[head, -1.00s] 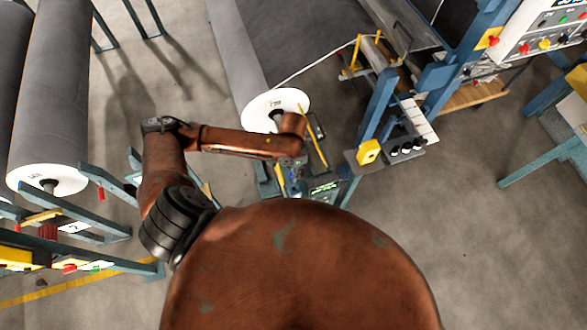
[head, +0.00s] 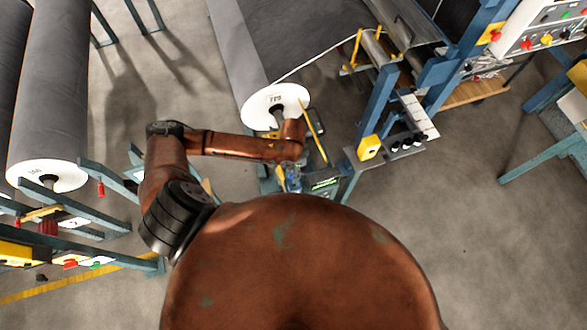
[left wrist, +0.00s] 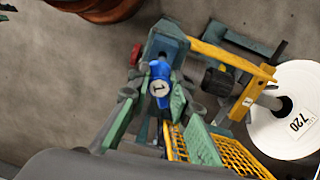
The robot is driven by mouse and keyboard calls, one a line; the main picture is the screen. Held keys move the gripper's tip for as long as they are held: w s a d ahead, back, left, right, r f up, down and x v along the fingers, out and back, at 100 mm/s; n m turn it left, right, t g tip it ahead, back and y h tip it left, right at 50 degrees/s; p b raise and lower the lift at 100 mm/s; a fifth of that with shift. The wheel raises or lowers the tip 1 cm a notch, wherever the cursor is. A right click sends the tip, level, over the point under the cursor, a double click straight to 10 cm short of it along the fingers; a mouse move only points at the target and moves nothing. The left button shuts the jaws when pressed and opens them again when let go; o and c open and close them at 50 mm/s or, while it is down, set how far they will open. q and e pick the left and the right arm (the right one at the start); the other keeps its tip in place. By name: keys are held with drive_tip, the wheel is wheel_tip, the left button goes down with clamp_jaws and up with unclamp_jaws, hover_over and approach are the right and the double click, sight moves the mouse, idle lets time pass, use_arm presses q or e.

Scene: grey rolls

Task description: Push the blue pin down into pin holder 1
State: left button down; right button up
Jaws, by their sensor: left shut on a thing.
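The blue pin (left wrist: 158,83), its top marked "1", stands in the middle of the left wrist view. My left gripper (left wrist: 152,103) is shut on it, with a green-padded finger on each side. Just beyond the pin is a teal metal block (left wrist: 166,42) on a stand, which appears to be pin holder 1. The pin overlaps it, so how deep the pin sits cannot be told. In the head view my left forearm hides most of the gripper, and a small blue patch (head: 292,178) shows below its end. My right gripper is not in view.
A yellow bar (left wrist: 225,58) runs from the block toward a grey roll's white end (left wrist: 290,120). Yellow mesh (left wrist: 228,155) lies close to the gripper. In the head view, another roll (head: 48,110) and a control panel (head: 545,28) stand to the sides. Open floor lies at right.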

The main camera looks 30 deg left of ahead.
use_arm(q)
drive_tip(key=shift+f, duration=0.2)
drive_tip(key=shift+p, duration=0.6)
idle(0.4)
drive_tip(key=shift+f, duration=0.2)
drive_tip(key=shift+f+b, duration=0.35)
drive_tip(key=shift+f, duration=0.6)
drive_tip(key=shift+f+b, duration=0.75)
drive_tip(key=shift+f, duration=1.8)
drive_tip(key=c, duration=1.7)
unclamp_jaws()
